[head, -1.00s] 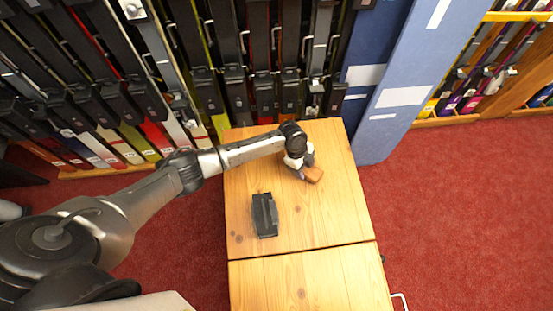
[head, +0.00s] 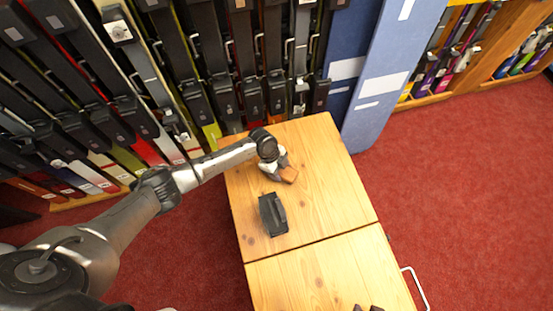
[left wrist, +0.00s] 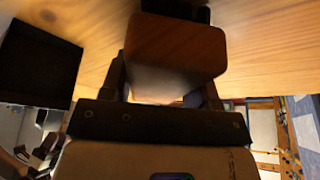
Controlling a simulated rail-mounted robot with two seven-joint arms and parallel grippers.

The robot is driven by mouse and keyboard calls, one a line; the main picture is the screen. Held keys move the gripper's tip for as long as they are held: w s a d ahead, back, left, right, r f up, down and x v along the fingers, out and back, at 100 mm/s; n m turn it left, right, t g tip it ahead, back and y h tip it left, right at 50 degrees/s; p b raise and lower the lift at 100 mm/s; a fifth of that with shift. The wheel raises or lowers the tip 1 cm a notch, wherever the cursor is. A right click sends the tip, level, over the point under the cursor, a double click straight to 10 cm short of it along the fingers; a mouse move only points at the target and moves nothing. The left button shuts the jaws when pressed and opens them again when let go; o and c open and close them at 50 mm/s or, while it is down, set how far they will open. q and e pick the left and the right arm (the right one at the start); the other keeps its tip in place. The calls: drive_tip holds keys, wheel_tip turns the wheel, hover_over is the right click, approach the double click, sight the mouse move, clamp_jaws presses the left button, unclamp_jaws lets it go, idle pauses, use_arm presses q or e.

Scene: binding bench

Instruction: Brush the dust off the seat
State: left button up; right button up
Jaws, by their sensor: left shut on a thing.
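My left gripper (head: 280,170) is shut on a small brown wooden block-shaped tool (head: 289,174), over the far part of the wooden bench top (head: 325,190). The left wrist view shows the tool's brown back (left wrist: 175,50) between the fingers; its underside is hidden, so I cannot tell whether it touches anything. A dark grey, ridged block (head: 273,214) lies on the bench nearer than the gripper and apart from it. It shows as a black shape (left wrist: 40,65) in the left wrist view. I cannot make out dust on either surface.
A rack of skis (head: 190,70) stands behind the bench. A blue panel (head: 385,80) leans by its far right corner. Small dark shapes (head: 367,308) at the bottom edge are cut off. The bench right of the block is clear, and red carpet (head: 460,200) lies around.

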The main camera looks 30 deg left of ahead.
use_arm(q)
drive_tip(key=r+p, duration=0.2)
drive_tip(key=r, duration=0.1)
drive_tip(key=r+p, duration=0.1)
drive_tip(key=r, duration=0.1)
drive_tip(key=shift+w+d, duration=0.35)
drive_tip(key=shift+w, duration=0.05)
drive_tip(key=shift+s+a+r+p, duration=0.15)
drive_tip(key=shift+s+r+p, duration=0.05)
drive_tip(key=shift+r+p, duration=0.5)
drive_tip(key=shift+w+r+p, duration=0.1)
drive_tip(key=shift+r+p, duration=0.65)
drive_tip(key=shift+p, duration=0.05)
drive_tip(key=shift+f, duration=0.1)
